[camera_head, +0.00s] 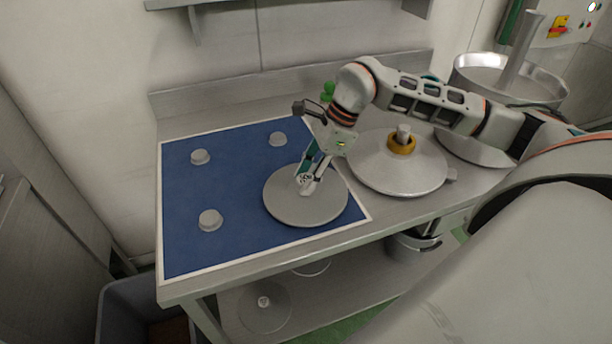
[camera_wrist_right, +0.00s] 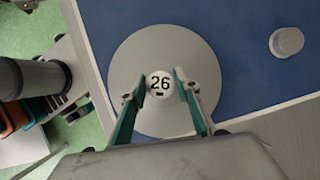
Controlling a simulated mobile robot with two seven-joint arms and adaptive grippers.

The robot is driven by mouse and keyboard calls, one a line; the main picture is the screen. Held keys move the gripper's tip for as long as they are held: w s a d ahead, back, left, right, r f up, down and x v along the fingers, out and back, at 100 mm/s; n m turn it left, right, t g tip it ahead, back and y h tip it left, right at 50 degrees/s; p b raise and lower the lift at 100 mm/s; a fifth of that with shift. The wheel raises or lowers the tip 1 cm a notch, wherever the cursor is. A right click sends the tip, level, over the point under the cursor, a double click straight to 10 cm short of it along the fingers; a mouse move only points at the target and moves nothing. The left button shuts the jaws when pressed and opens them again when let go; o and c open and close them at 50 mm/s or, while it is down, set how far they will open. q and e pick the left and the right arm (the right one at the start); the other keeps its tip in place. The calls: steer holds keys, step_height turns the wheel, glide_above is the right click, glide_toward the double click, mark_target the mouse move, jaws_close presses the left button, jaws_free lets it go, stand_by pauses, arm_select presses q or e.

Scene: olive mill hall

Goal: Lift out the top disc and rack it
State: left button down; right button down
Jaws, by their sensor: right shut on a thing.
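A flat grey disc (camera_head: 290,208) is at the right front corner of the blue mat (camera_head: 240,180). In the wrist view the disc (camera_wrist_right: 135,65) has a white knob (camera_wrist_right: 160,84) marked 26 at its centre. My right gripper (camera_head: 306,182) is shut on this knob from above, with a finger on each side; it also shows in the wrist view (camera_wrist_right: 159,88). I cannot tell whether the disc rests on something or hangs just above the mat. My left gripper is not in view.
Grey round studs stand on the mat at the back left (camera_head: 200,157), back right (camera_head: 278,139) and front left (camera_head: 210,220). Right of the mat is a wide metal lid-like dish (camera_head: 375,172) with an orange-ringed post (camera_head: 402,143). A metal pan (camera_head: 475,75) stands behind.

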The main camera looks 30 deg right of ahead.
steer(key=shift+f+b, duration=0.3)
steer(key=shift+f, duration=0.2)
stand_by(0.3)
steer(key=c, duration=1.4)
jaws_free()
steer(key=v, duration=1.2)
steer(key=shift+s, duration=0.1)
